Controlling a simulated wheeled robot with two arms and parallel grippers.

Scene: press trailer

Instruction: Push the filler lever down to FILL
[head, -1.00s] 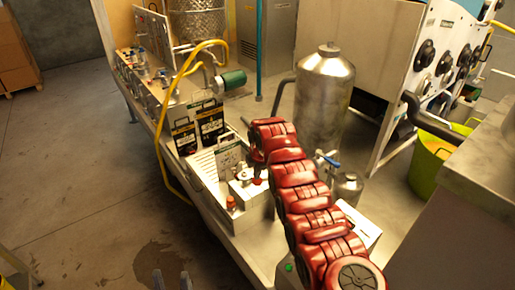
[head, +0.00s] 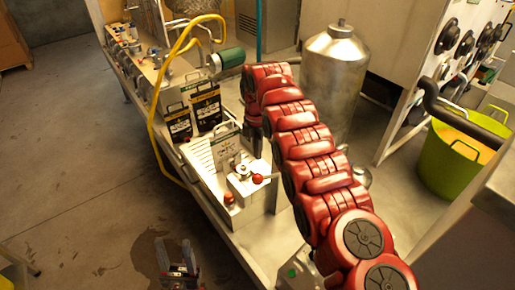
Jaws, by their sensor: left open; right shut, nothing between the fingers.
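The white filler unit (head: 258,200) stands on the steel bench, with a small metal fitting on top. A red ball knob (head: 257,179), which looks like the end of the filler lever, sits at the unit's upper front. I cannot read any FILL mark. My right gripper (head: 254,150) is shut and empty, pointing down just behind and above the knob, apart from it in the picture; the red arm partly hides it. My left gripper (head: 178,268) is open and empty, low in the picture over the floor in front of the bench.
An orange-red knob (head: 229,198) sits at the unit's front left corner. Two dark boxed cards (head: 207,108) stand to the left, beside a yellow hose (head: 154,120). A steel tank (head: 333,80) stands behind my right arm. A green tub (head: 455,160) is at right.

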